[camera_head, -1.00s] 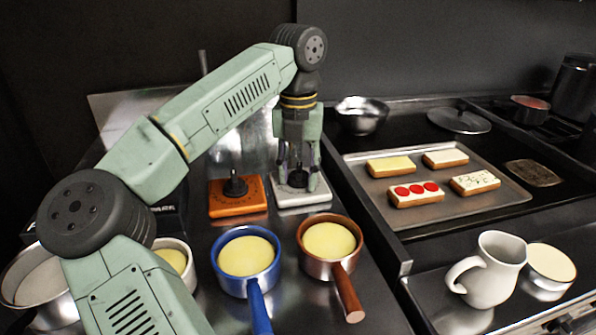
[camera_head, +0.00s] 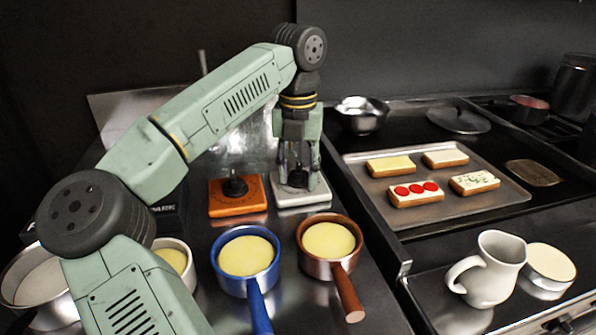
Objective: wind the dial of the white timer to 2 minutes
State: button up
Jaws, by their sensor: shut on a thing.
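The white timer (camera_head: 302,197) is a flat pale square on the steel counter, right of an orange timer. Its dark dial (camera_head: 298,179) is mostly hidden between my fingers. My gripper (camera_head: 298,182) points straight down over the white timer and is shut on its dial. The dial's pointer and the scale marks are too small and too covered to read. The orange timer (camera_head: 238,197) stands close on the left with its black dial upright and free.
A blue pan (camera_head: 246,256) and a copper pan (camera_head: 329,240) with yellow contents stand in front of the timers, handles toward the viewer. A raised counter edge (camera_head: 367,207) runs just right. Beyond it are a tray (camera_head: 435,214) of decorated slabs and a white jug (camera_head: 489,271).

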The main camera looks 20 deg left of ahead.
aim_at(298, 172)
jog(key=o, duration=1.2)
jog(key=shift+c, duration=0.2)
notch_tip(298, 172, up, 12)
